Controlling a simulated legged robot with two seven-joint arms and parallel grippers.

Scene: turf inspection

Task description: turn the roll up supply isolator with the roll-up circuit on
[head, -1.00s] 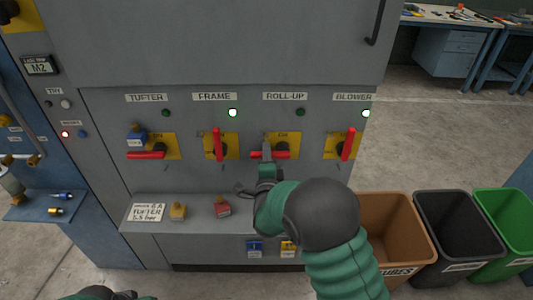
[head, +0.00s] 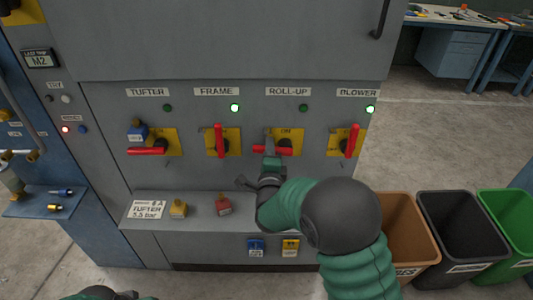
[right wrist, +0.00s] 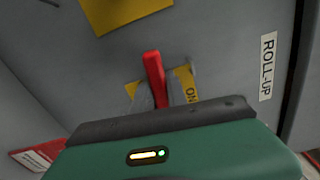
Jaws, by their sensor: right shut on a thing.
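The roll-up isolator is a red handle (head: 287,150) on a yellow plate (head: 297,136) under the ROLL-UP label (head: 288,92). The handle lies about level, and ON shows on the plate. Its lamp (head: 303,108) is dark. My right gripper (head: 269,148) is shut on the handle and hides its middle. In the right wrist view the red handle (right wrist: 154,78) stands between the two grey fingers, with ON on the plate beside it. A part of my left arm (head: 110,295) shows at the bottom left edge; its jaws cannot be made out.
The FRAME handle (head: 219,140) and BLOWER handle (head: 352,141) are upright with lit green lamps. The TUFTER handle (head: 146,151) is level, its lamp dark, with a blue lock (head: 137,132) above. Bins (head: 460,230) stand at right.

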